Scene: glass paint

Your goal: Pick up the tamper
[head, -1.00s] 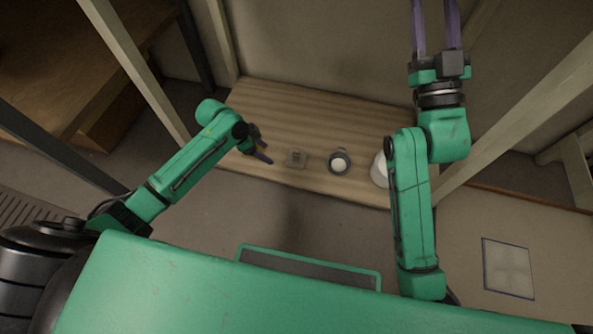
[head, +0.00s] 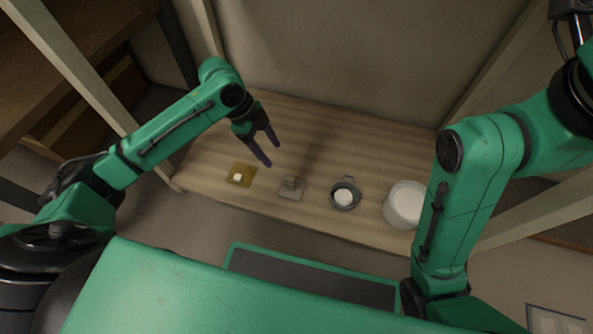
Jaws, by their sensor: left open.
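A small grey square piece with a raised knob (head: 291,187), which looks like the tamper, sits on the wooden table (head: 345,125) near its front edge.
A yellow square with a small white block (head: 239,175) lies left of the grey piece. A dark round dish with white contents (head: 344,194) and a white tub (head: 405,204) stand to its right. Wooden posts flank the table. The table's back half is clear.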

